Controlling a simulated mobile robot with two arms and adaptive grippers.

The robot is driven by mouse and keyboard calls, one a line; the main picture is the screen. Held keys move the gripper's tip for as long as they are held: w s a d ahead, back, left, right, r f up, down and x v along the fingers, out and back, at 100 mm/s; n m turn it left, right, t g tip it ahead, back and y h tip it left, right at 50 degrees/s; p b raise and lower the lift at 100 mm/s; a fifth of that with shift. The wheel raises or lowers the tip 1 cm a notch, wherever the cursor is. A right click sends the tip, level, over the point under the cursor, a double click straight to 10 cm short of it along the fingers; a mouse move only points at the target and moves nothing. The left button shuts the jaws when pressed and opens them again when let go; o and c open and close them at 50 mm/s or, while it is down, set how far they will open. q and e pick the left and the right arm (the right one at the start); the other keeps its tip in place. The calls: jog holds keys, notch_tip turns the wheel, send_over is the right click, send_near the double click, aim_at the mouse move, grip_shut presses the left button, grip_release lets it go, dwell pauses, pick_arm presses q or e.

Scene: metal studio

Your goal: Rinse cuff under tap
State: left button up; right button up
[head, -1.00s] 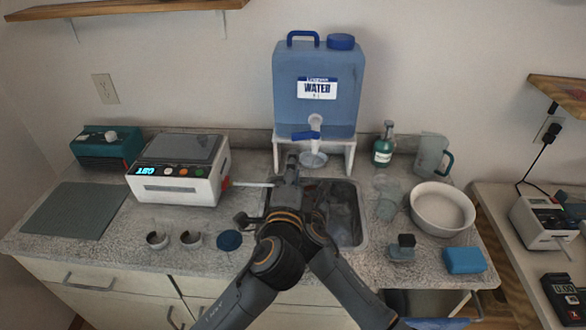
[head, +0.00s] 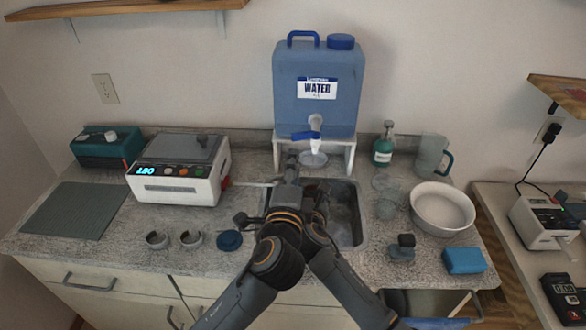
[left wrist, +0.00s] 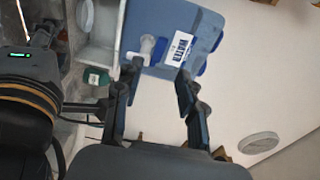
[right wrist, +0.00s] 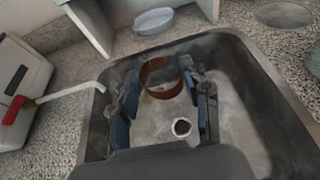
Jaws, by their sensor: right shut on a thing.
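The blue water container (head: 317,85) stands on a white stand, its white tap with a blue lever (head: 308,135) facing me; the tap (left wrist: 148,45) also shows in the left wrist view. My left gripper (head: 292,160) is just below the tap in the head view; in the left wrist view its fingers are apart and empty. A brown ring-shaped cuff (right wrist: 153,88) sits between the fingers of my right gripper (right wrist: 165,85), which is shut on it above the sink basin. No water stream is visible.
The grey sink (head: 352,235) lies below the grippers. At right are a white bowl (head: 442,208), a green bottle (head: 383,148) and a blue sponge (head: 464,260).

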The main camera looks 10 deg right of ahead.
aim_at(296, 139)
dwell(0.4)
pick_arm(q)
jog(key=w+a+m+g+h, duration=0.2)
jog(key=a+m+g+h, duration=0.15)
jog(key=h, duration=0.25)
jog(key=shift+m, duration=0.45)
jog(key=x, duration=1.2)
jog(key=shift+w+a, duration=0.25)
jog(key=shift+a, duration=0.05)
jog(key=shift+r, duration=0.1)
jog(key=shift+c, duration=0.4)
grip_shut()
